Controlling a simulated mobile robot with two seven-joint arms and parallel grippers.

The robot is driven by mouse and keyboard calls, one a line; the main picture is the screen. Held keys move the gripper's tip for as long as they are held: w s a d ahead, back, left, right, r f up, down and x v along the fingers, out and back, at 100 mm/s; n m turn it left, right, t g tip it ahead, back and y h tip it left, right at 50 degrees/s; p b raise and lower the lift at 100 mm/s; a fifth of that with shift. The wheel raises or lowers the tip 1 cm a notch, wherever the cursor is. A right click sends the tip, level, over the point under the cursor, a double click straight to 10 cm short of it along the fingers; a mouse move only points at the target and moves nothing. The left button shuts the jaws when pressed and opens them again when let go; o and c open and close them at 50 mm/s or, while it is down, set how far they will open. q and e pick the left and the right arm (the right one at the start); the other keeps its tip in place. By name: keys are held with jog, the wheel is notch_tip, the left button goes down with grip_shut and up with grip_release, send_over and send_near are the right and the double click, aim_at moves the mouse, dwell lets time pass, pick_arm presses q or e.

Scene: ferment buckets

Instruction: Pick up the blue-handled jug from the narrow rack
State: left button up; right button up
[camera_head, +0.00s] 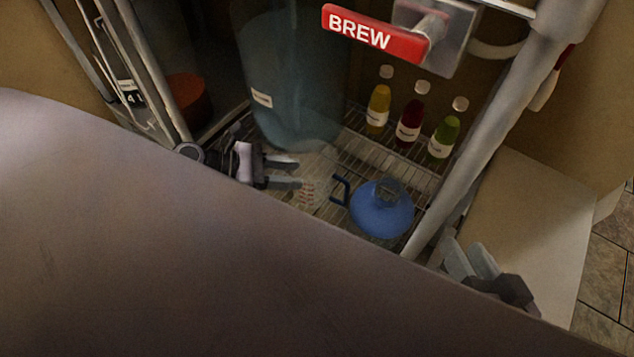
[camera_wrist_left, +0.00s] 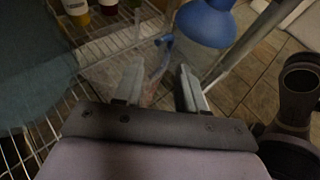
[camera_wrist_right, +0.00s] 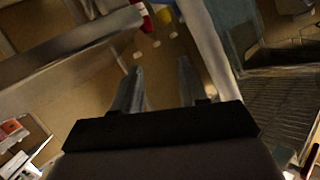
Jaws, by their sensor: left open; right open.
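The blue jug (camera_head: 381,209) stands on the wire rack (camera_head: 352,150), with its dark blue handle (camera_head: 341,190) on the left side. My left gripper (camera_head: 298,173) is open and empty, to the left of the handle and apart from it. In the left wrist view the jug (camera_wrist_left: 207,22) is at the top, and its handle (camera_wrist_left: 161,55) lies ahead of the open fingers (camera_wrist_left: 160,88). My right gripper (camera_head: 472,262) is open and empty, right of the jug beyond a grey post; its fingers (camera_wrist_right: 158,90) show apart in the right wrist view.
A large, clear blue-tinted vessel (camera_head: 290,85) stands behind my left gripper. Yellow, dark red and green bottles (camera_head: 409,124) stand at the back of the rack. A slanted grey post (camera_head: 480,155) and a red BREW sign (camera_head: 375,34) are near. A pale surface (camera_head: 535,215) lies at right.

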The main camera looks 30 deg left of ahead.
aim_at(314, 181)
pick_arm(q)
jog(key=x, duration=0.3)
jog(key=b+x, duration=0.1)
jog(key=x, duration=0.1)
jog(key=shift+d+f, duration=0.2)
jog(key=shift+d, duration=0.3)
